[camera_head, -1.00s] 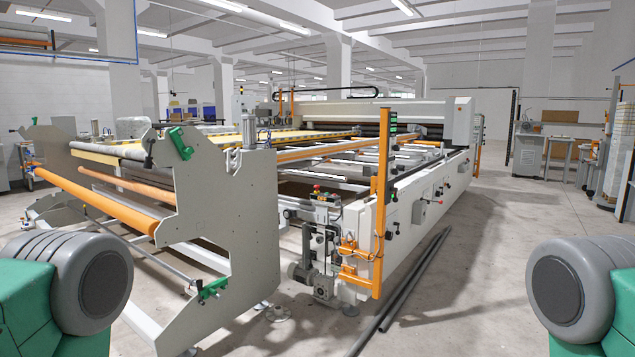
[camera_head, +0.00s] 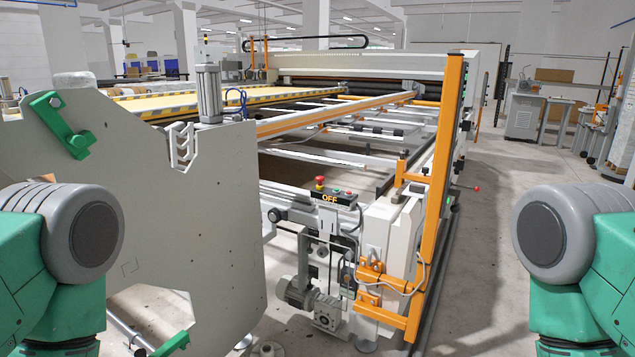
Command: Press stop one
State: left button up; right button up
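A red mushroom-shaped button (camera_head: 320,181) stands on top of a small dark control box (camera_head: 346,198) on the near end of the quilting machine. The box's front reads "OFF" in orange, and small red and green buttons sit beside the mushroom button. Neither gripper is in view. Only green and grey links of my arms show at the left and right edges, well apart from the box. I cannot tell from the frame whether the button is pressed.
A large grey side plate (camera_head: 190,240) stands at the left. An orange upright post (camera_head: 441,170) and white machine frame (camera_head: 385,240) stand right of the control box. A motor (camera_head: 300,292) sits low below it. Open floor (camera_head: 480,270) lies to the right.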

aim_at(319, 179)
jog(key=u, duration=0.45)
jog(key=i+u, duration=0.15)
jog(key=u, duration=0.8)
jog(key=i+l+u, duration=0.1)
jog(key=u, duration=0.4)
jog(key=l+u, duration=0.1)
jog(key=u, duration=0.35)
jog(key=i+l+u, duration=0.1)
jog(key=l+u, duration=0.2)
jog(key=i+l+u, duration=0.1)
jog(key=l+u, duration=0.25)
jog(key=l+z, duration=0.45)
jog(key=l, duration=0.55)
jog(key=l+z, duration=0.5)
jog(key=l, duration=0.5)
jog(key=l+z, duration=0.15)
jog(key=z, duration=0.3)
jog(key=i+z, duration=0.15)
jog(key=z, duration=0.3)
jog(key=i+l+z, duration=0.1)
jog(key=z, duration=0.3)
